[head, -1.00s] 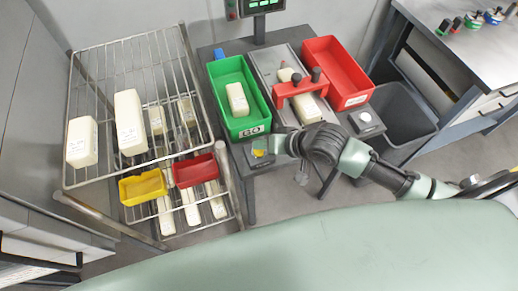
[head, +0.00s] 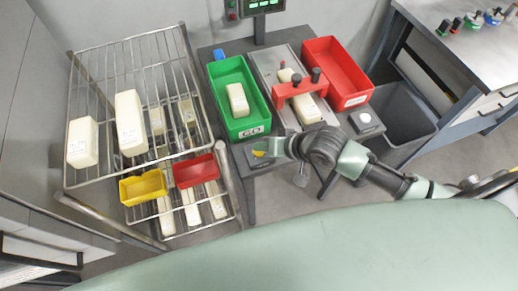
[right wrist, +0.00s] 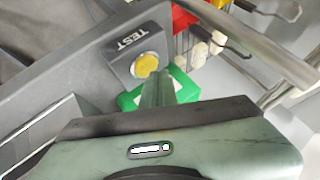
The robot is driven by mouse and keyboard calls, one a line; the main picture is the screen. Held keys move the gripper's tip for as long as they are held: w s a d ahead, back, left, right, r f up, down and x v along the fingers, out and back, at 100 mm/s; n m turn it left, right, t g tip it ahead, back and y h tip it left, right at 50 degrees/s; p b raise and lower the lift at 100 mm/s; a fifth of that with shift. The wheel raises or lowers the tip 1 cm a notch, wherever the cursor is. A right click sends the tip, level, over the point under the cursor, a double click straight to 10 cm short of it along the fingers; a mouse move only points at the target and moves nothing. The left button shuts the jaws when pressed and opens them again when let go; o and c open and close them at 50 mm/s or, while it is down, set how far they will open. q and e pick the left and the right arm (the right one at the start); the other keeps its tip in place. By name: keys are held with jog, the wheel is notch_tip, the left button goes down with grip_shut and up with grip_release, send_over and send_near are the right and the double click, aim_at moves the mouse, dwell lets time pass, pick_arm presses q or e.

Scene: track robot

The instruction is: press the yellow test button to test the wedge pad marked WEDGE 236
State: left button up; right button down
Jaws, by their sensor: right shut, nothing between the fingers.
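The yellow test button (right wrist: 145,64) sits in a dark panel lettered TEST, at the front left corner of the test bench. In the head view the button (head: 259,153) is partly covered by my right gripper (head: 270,148). The right gripper is shut and empty. Its fingertips (right wrist: 159,80) show right beside the button in the right wrist view; I cannot tell if they touch it. A cream wedge pad (head: 307,110) lies in the fixture under the red clamp (head: 299,90). Its marking is not readable. My left gripper is not in view.
A green GO tray (head: 262,108) holds one pad (head: 237,99). A red tray (head: 349,60) stands at the back right. Left is a wire rack (head: 150,45) with several pads, a yellow bin (head: 143,187) and a red bin (head: 195,170). A grey bin (head: 408,125) is right.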

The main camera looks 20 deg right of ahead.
jog(key=shift+f, duration=0.45)
dwell(0.9)
jog(key=shift+r+p, duration=0.85)
jog(key=shift+p, duration=0.25)
jog(key=shift+r, duration=0.1)
notch_tip(320, 180, up, 5)
jog(key=p, duration=0.6)
dwell(0.3)
